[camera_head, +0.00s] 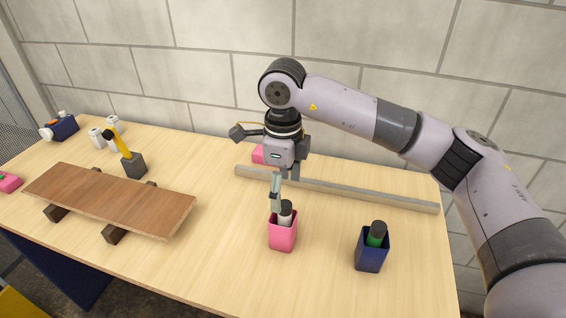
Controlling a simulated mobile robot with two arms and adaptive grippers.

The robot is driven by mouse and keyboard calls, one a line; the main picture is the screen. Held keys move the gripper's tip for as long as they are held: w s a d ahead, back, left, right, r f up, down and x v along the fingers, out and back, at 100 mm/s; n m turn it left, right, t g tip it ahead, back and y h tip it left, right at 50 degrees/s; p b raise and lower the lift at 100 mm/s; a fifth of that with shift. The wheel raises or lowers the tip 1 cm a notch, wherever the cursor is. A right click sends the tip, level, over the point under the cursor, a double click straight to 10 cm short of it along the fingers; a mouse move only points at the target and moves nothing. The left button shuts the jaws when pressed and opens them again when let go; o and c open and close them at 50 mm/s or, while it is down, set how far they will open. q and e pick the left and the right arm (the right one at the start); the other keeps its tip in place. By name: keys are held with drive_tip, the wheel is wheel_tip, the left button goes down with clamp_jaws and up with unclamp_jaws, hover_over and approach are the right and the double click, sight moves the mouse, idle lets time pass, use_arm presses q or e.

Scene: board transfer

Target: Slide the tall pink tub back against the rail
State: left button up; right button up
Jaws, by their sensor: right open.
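The tall pink tub (283,238) stands upright on the table, in front of the rail and apart from it. A white bottle with a dark cap stands in it. The grey rail (370,197) runs across the back of the table. My right gripper (277,208) points down at the tub's back left rim. It is open; whether a finger touches the rim I cannot tell. The gripper and wrist hide part of the rail. My left gripper is not in view.
A navy tub (370,252) with a green, dark-capped bottle stands to the right. A brown board (110,198) rests on dark blocks at left. A pink object (258,154) sits behind the rail. Bare table lies between the pink tub and the rail.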

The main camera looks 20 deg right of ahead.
sight(283, 216)
use_arm(q)
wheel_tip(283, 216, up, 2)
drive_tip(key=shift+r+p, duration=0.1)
drive_tip(key=shift+p, duration=0.85)
use_arm(e)
wheel_tip(283, 216, down, 10)
drive_tip(key=shift+r, duration=0.1)
drive_tip(key=shift+c, duration=0.3)
drive_tip(key=c, duration=1.2)
drive_tip(key=shift+w, duration=0.1)
